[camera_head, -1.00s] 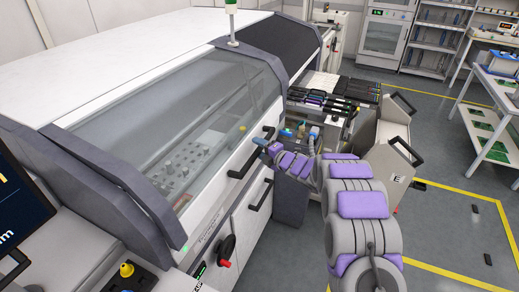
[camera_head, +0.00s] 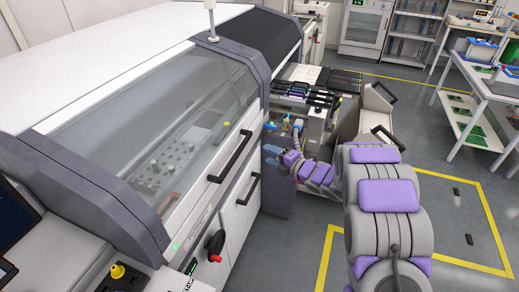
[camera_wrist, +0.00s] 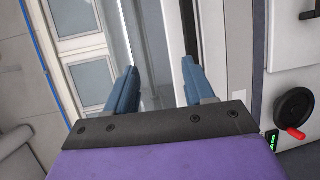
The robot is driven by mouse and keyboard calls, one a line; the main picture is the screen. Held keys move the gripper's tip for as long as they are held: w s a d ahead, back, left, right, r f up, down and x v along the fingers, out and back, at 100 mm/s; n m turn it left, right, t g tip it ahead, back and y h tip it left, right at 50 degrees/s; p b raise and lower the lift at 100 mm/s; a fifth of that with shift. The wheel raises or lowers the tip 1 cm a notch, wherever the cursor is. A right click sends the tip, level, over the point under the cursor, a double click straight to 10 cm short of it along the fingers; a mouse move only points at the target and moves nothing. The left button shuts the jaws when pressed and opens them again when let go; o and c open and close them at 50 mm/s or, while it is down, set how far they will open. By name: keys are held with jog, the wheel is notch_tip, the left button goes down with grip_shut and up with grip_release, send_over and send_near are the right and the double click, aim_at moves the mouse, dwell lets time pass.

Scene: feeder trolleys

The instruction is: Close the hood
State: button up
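The hood (camera_head: 165,130) is a clear panel with a white lower strip on the machine's sloping front. It looks lowered, its lower edge lying along the white front body. A black bar handle (camera_head: 230,156) sits on the hood's front strip. My gripper (camera_head: 272,158) is to the right of this handle, apart from it, in front of the machine's dark end. In the wrist view my gripper (camera_wrist: 158,88) has its two blue fingers spread with nothing between them.
A second black handle (camera_head: 249,189) and a handwheel with a red knob (camera_head: 215,245) are on the front below the hood. A feeder trolley (camera_head: 365,120) stands behind my arm. A workbench (camera_head: 480,90) is at the right. Grey floor with yellow lines is open at the lower right.

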jog(key=v, duration=0.3)
jog(key=shift+s+d, duration=0.2)
jog(key=shift+d, duration=0.05)
